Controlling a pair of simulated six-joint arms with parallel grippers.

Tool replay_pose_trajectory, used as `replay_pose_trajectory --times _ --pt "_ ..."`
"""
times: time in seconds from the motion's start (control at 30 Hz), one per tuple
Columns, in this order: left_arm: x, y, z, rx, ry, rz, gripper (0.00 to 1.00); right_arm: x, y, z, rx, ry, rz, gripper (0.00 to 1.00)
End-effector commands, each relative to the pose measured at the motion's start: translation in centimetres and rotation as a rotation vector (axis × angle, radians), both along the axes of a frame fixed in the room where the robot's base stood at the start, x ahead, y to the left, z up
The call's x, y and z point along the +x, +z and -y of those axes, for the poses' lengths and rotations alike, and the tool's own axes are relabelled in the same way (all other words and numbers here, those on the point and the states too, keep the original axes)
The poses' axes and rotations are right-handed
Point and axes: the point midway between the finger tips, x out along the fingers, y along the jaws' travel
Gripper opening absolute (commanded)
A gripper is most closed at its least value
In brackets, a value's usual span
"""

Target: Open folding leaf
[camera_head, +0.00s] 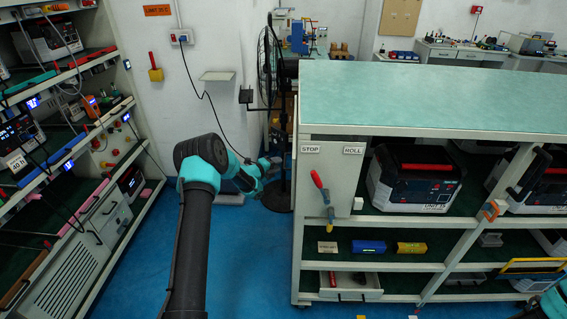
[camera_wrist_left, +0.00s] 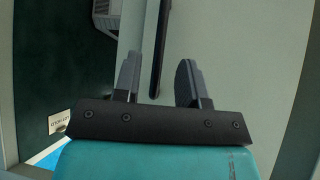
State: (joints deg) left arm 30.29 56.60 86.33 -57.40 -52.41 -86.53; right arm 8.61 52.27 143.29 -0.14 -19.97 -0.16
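The cart (camera_head: 430,90) with a green top stands at the right of the head view. I cannot tell for certain which part of it is the folding leaf. My left gripper (camera_head: 277,163) is just left of the cart's pale end, below the level of the top. The bar lines up with the gap; contact is not visible.
A red-handled lever (camera_head: 320,188) hangs below the STOP and ROLL labels. A drawer (camera_head: 350,287) is pulled out low on the cart. A black fan (camera_head: 270,60) stands behind my left gripper. Loaded shelves (camera_head: 75,70) line the left; blue floor (camera_head: 245,270) is free between.

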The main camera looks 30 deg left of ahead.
Motion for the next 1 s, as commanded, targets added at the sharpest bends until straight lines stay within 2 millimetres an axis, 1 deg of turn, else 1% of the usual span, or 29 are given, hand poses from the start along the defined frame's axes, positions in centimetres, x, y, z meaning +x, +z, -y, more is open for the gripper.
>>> replay_pose_trajectory --times 0.03,0.1,0.3,0.43,0.7,1.0 --pt "0.9 -0.1 0.4 0.0 -0.001 0.002 0.38 0.0 0.0 0.0 0.0 0.0 0.0 0.43" --pt "1.9 -0.3 0.7 0.0 -0.001 0.0 0.38 0.0 0.0 0.0 0.0 0.0 0.0 0.43" --pt "3.9 -0.6 1.2 0.0 0.0 0.0 0.38 0.0 0.0 0.0 0.0 0.0 0.0 0.43" --pt "4.3 -0.6 1.3 0.0 0.001 0.0 0.38 0.0 0.0 0.0 0.0 0.0 0.0 0.43" --pt "4.4 -0.6 1.3 -0.001 0.001 0.0 0.37 0.0 0.0 0.0 0.0 0.0 0.0 0.43" --pt "4.3 -0.6 1.3 -0.001 0.001 0.0 0.08 0.0 0.0 0.0 0.0 0.0 0.0 0.43"
